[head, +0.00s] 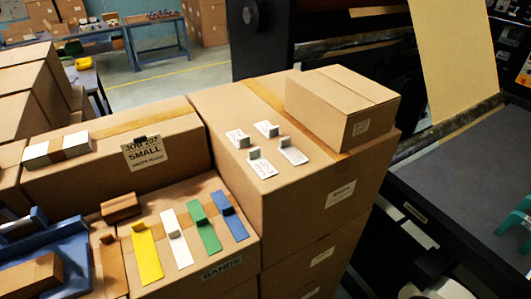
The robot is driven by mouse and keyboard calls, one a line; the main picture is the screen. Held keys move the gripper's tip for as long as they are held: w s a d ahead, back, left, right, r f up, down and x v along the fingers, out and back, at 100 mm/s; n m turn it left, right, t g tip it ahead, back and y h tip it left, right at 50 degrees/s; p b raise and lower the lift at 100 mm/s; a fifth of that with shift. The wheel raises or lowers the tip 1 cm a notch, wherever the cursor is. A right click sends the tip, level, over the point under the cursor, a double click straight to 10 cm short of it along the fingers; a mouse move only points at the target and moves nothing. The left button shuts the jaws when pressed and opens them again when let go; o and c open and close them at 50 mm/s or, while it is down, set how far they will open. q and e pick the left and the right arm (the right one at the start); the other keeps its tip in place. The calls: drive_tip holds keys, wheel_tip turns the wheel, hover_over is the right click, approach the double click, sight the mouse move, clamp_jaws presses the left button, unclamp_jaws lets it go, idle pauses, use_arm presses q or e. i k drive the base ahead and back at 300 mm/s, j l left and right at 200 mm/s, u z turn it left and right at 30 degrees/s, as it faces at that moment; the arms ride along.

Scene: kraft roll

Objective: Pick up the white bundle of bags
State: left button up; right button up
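A white bundle (58,149) with a brown band around its middle lies flat on top of a long cardboard box (105,175). That box carries a sign (144,153) reading "SMALL". The bundle is near the left side of the head view, and nothing touches it from above. A separate white strip with a raised tab (176,240) lies among coloured strips on a lower box. No gripper fingers of mine can be made out in this view.
Yellow (147,256), green (205,229) and blue (231,217) strips lie on the front box. White tags (262,167) and a smaller carton (342,103) top the taller box (245,110). A blue tray (62,257) stands lower left. A dark machine bed (465,175) is at right.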

sight(62, 148)
drive_tip(key=u, duration=1.35)
